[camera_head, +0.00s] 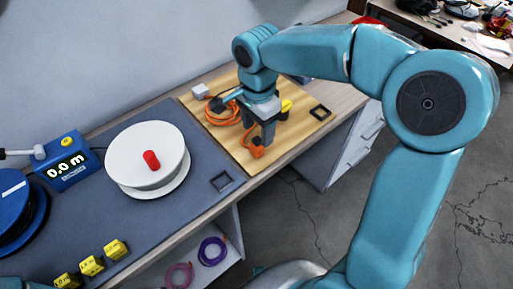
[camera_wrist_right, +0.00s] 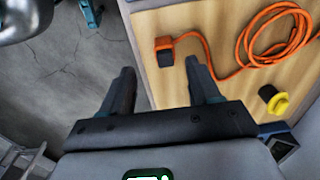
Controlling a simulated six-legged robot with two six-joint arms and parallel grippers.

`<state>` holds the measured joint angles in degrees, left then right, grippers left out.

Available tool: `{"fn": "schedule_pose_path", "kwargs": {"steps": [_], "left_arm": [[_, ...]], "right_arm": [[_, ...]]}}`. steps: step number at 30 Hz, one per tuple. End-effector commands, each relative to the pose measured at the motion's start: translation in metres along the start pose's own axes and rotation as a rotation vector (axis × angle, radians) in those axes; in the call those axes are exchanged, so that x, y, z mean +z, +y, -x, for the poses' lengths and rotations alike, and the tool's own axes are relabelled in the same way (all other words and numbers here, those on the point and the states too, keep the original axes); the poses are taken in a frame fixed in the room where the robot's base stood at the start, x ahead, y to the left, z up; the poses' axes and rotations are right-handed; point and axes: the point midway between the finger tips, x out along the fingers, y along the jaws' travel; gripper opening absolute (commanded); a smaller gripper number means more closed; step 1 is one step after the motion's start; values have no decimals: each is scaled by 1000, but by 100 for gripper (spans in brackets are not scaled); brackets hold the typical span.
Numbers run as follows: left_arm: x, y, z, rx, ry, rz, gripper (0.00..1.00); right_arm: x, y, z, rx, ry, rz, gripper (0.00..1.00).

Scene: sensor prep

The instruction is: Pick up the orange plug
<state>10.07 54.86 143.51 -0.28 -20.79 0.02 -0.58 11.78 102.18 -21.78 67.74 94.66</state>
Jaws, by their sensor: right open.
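The orange plug (camera_head: 257,151) is near the front edge of the wooden board (camera_head: 231,148), just below my right gripper (camera_head: 262,128) in the head view. In the right wrist view the orange plug (camera_wrist_right: 164,46) with its dark end lies on the board near the edge, joined to a coiled orange cable (camera_wrist_right: 274,35). The right gripper's two fingers (camera_wrist_right: 162,86) are apart with nothing between them, and the plug shows beyond the fingertips. In the head view the arm hides part of the coil. My left gripper is in neither view.
A yellow knob-like part (camera_wrist_right: 274,101) lies on the board. A white reel (camera_head: 140,150) with a red knob, a blue length meter (camera_head: 70,163) and yellow blocks (camera_head: 92,265) stand on the grey mat to the left. The bench edge drops to open floor (camera_head: 300,215).

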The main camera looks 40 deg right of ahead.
Motion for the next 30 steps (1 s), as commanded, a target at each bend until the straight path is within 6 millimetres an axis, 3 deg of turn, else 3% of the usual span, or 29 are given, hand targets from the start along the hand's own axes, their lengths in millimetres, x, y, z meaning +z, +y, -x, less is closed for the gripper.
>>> {"fn": "schedule_pose_path", "kwargs": {"steps": [8,15,23,24,29,30], "left_arm": [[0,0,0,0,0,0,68],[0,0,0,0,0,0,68],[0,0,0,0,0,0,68],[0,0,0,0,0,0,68],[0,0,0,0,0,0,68],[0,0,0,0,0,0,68]], "right_arm": [[0,-2,-26,4,-1,-2,62],[-2,-6,-63,3,-1,-1,62],[-2,-6,-67,0,-1,-1,62],[-2,-6,-67,0,-1,-1,58],[-2,-6,-67,0,-1,-1,6],[-2,-6,-67,0,-1,-1,6]]}}
